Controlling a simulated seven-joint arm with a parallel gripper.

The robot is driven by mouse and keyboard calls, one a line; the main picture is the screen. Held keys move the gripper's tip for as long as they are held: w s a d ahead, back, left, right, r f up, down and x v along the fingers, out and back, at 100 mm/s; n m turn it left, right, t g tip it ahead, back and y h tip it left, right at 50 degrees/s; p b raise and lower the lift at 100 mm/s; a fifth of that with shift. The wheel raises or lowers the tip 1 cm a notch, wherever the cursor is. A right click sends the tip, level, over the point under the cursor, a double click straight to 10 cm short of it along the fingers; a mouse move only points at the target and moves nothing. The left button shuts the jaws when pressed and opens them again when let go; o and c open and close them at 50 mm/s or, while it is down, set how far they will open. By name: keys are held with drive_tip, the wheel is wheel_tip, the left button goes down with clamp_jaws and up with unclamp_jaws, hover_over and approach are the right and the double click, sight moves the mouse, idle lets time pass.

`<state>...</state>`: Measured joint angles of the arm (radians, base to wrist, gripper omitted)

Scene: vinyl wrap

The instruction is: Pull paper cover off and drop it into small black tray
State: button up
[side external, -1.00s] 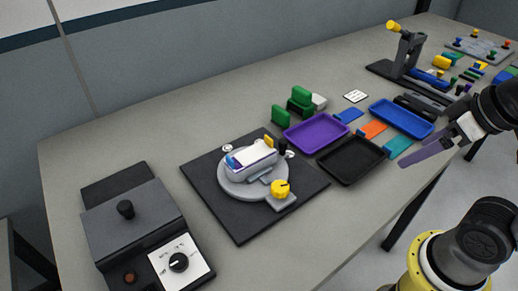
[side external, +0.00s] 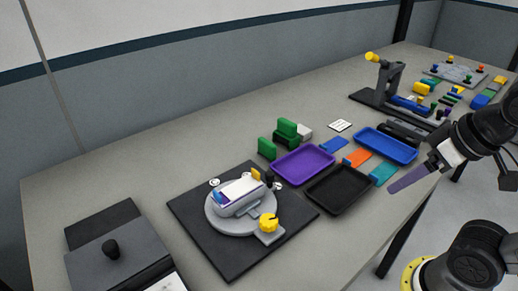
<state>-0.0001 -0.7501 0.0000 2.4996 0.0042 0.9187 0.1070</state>
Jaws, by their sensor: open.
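The work piece (side external: 238,194) is a small block with a white top and purple and blue edges. It sits on a round grey turntable (side external: 230,222) on a black base plate. The white top looks like the paper cover, but I cannot make out its edges. The small black tray (side external: 312,207) lies right of the turntable, in front of the purple tray, and looks empty. My gripper (side external: 410,178), with purple fingers, is open and empty. It is in the air at the right, near the table's front edge, apart from the tray and the work piece.
A purple tray (side external: 303,175) and a blue tray (side external: 412,150) lie behind the black tray. Green blocks (side external: 287,131) stand behind the purple tray. A yellow knob (side external: 268,222) stands at the turntable's front. A dark box (side external: 120,260) is at the front left.

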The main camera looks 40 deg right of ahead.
drive_tip(key=w+a+r+m+y, duration=0.1)
drive_tip(key=w+a+r+m, duration=0.2)
drive_tip(key=w+r+m, duration=0.35)
drive_tip(key=w+a+r+m+g+y, duration=0.2)
drive_tip(key=w+r+m, duration=0.3)
drive_tip(key=w+m, duration=0.2)
drive_tip(key=m+g+y, duration=0.2)
drive_tip(key=m+g, duration=0.1)
hover_over(256, 171)
drive_tip(key=d, duration=0.6)
wheel_tip(256, 171, down, 8)
drive_tip(key=x, duration=1.3)
drive_tip(key=shift+s+f, duration=0.15)
clamp_jaws()
drive_tip(key=c, duration=0.6)
unclamp_jaws()
drive_tip(key=shift+c, duration=0.2)
clamp_jaws()
